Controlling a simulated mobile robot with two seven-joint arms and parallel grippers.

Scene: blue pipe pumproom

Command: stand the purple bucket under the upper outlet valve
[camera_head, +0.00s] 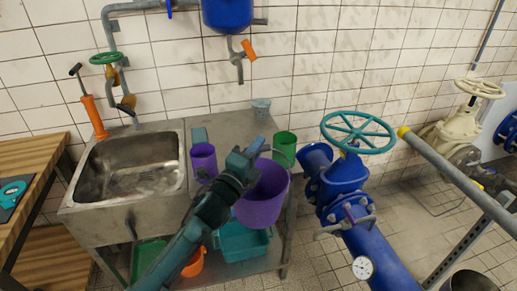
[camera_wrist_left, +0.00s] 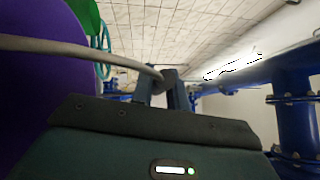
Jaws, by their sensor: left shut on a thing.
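The purple bucket (camera_head: 262,196) hangs by its grey handle (camera_wrist_left: 80,48) from my left gripper (camera_head: 248,158), in front of the steel bench. In the left wrist view the bucket (camera_wrist_left: 40,100) fills the left edge, and my left gripper (camera_wrist_left: 168,92) is shut on the handle. The outlet valve with an orange lever (camera_head: 247,50) is on the wall below a blue tank, above and behind the bucket. The bench top (camera_head: 228,124) lies below this valve. My right gripper is not in view.
A smaller purple container (camera_head: 203,160), a green bucket (camera_head: 285,143) and a small grey bucket (camera_head: 261,107) stand on the bench. A sink (camera_head: 130,172) is to the left. A blue pipe with a teal handwheel (camera_head: 357,132) stands close on the right.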

